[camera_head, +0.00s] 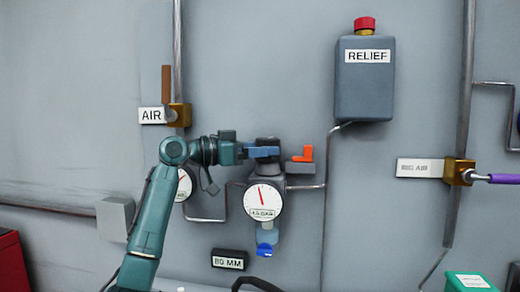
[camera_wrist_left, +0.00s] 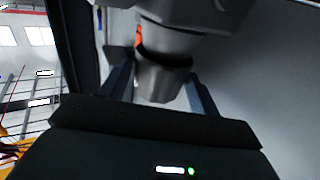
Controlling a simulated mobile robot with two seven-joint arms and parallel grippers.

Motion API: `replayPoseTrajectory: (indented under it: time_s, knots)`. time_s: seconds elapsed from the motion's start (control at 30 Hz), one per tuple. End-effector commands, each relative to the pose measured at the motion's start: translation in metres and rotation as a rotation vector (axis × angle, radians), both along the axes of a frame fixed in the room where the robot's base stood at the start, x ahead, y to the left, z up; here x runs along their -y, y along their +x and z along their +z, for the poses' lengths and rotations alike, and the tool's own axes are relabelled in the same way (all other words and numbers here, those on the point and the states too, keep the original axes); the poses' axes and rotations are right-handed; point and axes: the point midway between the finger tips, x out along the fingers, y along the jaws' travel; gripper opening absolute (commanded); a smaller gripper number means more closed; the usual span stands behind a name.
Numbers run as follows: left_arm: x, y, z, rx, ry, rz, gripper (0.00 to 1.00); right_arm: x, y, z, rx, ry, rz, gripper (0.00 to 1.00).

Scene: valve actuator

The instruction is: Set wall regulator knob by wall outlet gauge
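The wall regulator has a dark grey knob (camera_head: 268,141) on top, partly hidden by my gripper. Below it is a round white outlet gauge (camera_head: 263,201) with a red needle pointing up, slightly left; its small label seems to end in BAR. My left gripper (camera_head: 265,152) reaches in from the left at knob height, its blue fingers at the knob. In the left wrist view the grey knob (camera_wrist_left: 163,78) sits between the two fingers (camera_wrist_left: 160,92). I cannot tell whether they press on it. My right gripper is not in view.
An orange lever (camera_head: 303,155) is just right of the knob. A second gauge (camera_head: 184,184) is partly behind my left arm. The AIR valve (camera_head: 180,115) is up left, the RELIEF box (camera_head: 365,85) up right. A blue-bottomed bowl (camera_head: 266,238) hangs below the gauge.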

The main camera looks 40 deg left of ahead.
Motion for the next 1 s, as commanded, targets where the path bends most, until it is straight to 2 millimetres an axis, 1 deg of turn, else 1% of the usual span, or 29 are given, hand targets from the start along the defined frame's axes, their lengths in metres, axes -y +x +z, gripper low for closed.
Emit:
replayPoseTrajectory:
  time_s: [0.23,0.37,0.5,0.7,0.8,0.9,1.0]
  knots:
    - [-0.001,-0.001,0.0,0.001,0.0,0.001,0.62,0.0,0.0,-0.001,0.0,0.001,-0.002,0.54]
    - [-0.006,-0.011,-0.002,0.002,0.0,0.002,0.62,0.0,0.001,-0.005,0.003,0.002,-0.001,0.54]
    - [-0.019,-0.035,-0.004,0.001,0.0,0.004,0.62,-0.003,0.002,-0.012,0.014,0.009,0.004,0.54]
    - [-0.039,-0.076,-0.004,0.001,0.003,0.004,0.62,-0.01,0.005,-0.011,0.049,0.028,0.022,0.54]
    - [-0.048,-0.093,-0.003,0.001,0.0,0.003,0.62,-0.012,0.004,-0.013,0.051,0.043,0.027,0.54]
    - [-0.055,-0.105,-0.002,0.001,0.0,0.003,0.62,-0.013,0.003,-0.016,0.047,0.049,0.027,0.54]
    - [-0.058,-0.113,-0.001,0.0,-0.001,0.001,0.62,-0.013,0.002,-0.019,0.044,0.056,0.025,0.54]
